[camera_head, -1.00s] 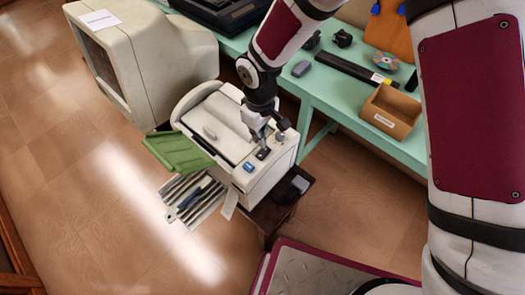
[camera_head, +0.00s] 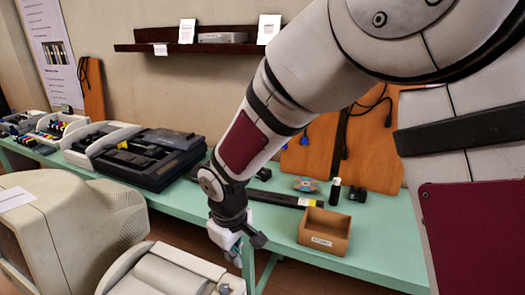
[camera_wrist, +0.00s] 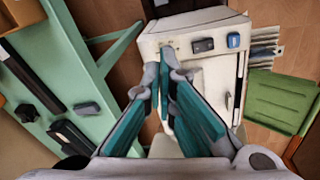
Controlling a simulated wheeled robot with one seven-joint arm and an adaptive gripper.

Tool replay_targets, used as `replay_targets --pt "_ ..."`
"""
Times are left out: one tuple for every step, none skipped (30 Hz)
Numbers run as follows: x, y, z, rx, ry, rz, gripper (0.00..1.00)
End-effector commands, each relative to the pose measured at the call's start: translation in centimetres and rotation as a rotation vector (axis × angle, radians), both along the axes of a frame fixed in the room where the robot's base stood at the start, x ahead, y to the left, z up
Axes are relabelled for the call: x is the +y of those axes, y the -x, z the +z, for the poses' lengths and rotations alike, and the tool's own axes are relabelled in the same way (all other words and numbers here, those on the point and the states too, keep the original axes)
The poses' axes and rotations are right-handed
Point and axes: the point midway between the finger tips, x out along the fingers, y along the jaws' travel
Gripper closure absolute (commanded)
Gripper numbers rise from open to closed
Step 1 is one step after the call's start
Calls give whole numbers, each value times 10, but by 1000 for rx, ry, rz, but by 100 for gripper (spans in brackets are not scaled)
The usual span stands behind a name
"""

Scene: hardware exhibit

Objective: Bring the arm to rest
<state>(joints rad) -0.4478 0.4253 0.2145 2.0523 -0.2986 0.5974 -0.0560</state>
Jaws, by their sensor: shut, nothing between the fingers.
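My gripper (camera_head: 238,252) hangs from my arm, pointing down over the gap between the green table (camera_head: 375,235) and the white printer (camera_head: 165,275). In the wrist view its two teal-padded fingers (camera_wrist: 163,82) are together with nothing between them. The printer's pale top (camera_wrist: 165,45) lies beyond the fingertips, with a dark switch (camera_wrist: 203,46) and a blue button (camera_wrist: 234,40). I cannot tell the exact gap to the printer, but no touch shows.
A cardboard box (camera_head: 324,231), a long black bar (camera_head: 275,198) and a disc (camera_head: 305,184) lie on the table. A beige monitor (camera_head: 80,225) stands at left, and a green tray (camera_wrist: 282,100) juts from the printer. A wall shelf (camera_head: 210,43) hangs behind.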

Motion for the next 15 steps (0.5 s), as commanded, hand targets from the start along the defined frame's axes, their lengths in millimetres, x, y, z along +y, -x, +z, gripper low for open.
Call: replay_targets --pt "-18 -3 23 -26 -5 -47 100" --pt "-28 -4 34 -39 -9 -73 100" --pt "-42 -4 48 -53 -12 -111 100" --pt "-51 -3 59 -65 -16 -138 100" --pt "-61 -2 69 -76 -19 -164 100" --pt "-75 0 82 -91 -26 -202 100" --pt "-85 3 92 -101 -30 -229 100" --pt "-94 5 101 -111 -34 -257 100" --pt "-107 10 113 -126 -43 -293 100" --pt "-116 13 121 -136 -48 -322 100" --pt "-125 18 130 -146 -54 -349 100" --pt "-138 24 140 -160 -63 -386 100" --pt "-146 29 147 -170 -71 -413 100" --pt "-155 34 154 -179 -78 -441 100" --pt "-165 42 163 -193 -90 -476 100"
